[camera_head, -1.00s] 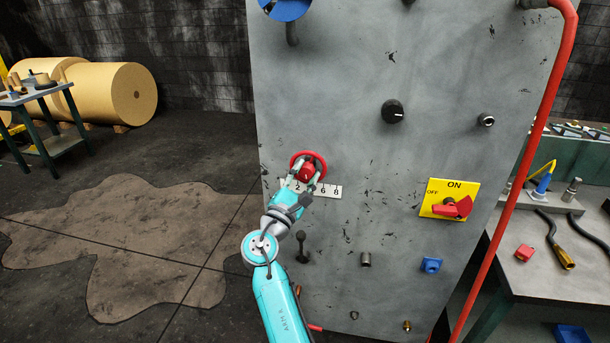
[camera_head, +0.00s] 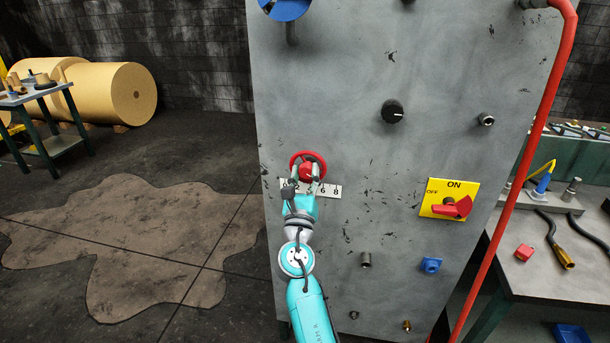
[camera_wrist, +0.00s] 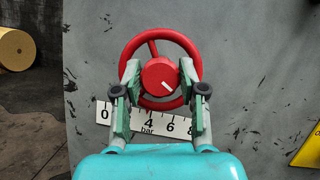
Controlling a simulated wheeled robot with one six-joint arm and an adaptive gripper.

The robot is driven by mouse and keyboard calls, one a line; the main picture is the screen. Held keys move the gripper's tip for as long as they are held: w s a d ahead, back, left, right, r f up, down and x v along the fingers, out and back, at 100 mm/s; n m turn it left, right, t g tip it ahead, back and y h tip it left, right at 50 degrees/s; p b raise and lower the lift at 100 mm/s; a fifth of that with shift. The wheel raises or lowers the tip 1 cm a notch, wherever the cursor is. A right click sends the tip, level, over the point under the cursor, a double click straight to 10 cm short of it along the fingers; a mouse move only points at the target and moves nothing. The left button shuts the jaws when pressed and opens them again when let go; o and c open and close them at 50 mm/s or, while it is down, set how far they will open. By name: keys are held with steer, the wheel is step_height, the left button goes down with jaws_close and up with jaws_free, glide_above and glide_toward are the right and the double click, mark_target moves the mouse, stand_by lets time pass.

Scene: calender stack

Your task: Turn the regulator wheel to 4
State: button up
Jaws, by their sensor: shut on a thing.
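A short white mark on the hub points to the lower right. My gripper (camera_wrist: 160,78) is shut on the wheel, one finger on each side of the hub. It also shows in the head view (camera_head: 305,179).
The panel also bears a black knob (camera_head: 392,111), a yellow plate with a red ON/OFF switch (camera_head: 452,207), a blue fitting (camera_head: 431,265) and several small studs. A red pipe (camera_head: 509,180) runs down its right side. A workbench (camera_head: 535,270) stands at the right.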

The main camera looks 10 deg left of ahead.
steer(key=shift+n+g+y, duration=0.25)
steer(key=shift+n+y, duration=0.4)
steer(key=shift+n, duration=0.7)
steer(key=shift+n+g+y, duration=0.25)
steer(key=shift+n+y, duration=0.4)
steer(key=shift+n, duration=0.7)
steer(key=shift+n, duration=0.5)
steer(key=o, duration=1.1)
steer(key=shift+o, duration=0.2)
steer(key=v, duration=1.2)
steer(key=shift+d, duration=0.1)
